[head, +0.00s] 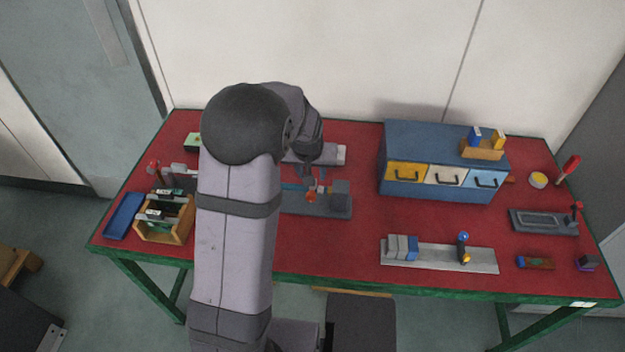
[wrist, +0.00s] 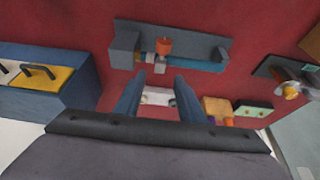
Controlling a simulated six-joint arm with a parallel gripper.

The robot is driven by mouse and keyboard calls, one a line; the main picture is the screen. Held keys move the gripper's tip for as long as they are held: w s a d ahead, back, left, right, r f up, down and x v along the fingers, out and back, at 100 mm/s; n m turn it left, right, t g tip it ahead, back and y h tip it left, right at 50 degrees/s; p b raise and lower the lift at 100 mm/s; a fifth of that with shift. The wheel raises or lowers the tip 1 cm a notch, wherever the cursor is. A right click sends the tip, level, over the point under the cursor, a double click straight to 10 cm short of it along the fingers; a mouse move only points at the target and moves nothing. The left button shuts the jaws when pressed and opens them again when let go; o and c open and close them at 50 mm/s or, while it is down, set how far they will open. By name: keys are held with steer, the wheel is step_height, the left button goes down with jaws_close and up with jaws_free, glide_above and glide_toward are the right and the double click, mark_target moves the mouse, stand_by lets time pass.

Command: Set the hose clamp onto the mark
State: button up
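A grey fixture (head: 325,208) on the red table carries a teal-blue hose (head: 293,187), seen also in the wrist view (wrist: 195,64). What looks like the hose clamp, a small pale body with an orange-red knob (wrist: 164,46), sits at the hose; the knob shows in the head view (head: 311,195). I cannot make out the mark. My gripper (wrist: 157,77) points down on the wall side of the fixture, its two fingers apart. A pale piece (wrist: 157,97) shows in the gap between the fingers; nothing appears clamped. The clamp lies beyond the fingertips.
A blue drawer cabinet (head: 432,150) stands right of the fixture. A wooden rack (head: 165,218) and blue tray (head: 124,216) are at the left. A grey plate with blocks (head: 438,256) lies at the front right. Red table between fixture and cabinet is clear.

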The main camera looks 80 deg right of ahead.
steer(key=shift+p+x, duration=1.1)
steer(key=shift+x, duration=2.4)
steer(key=shift+a, duration=0.1)
jaws_close()
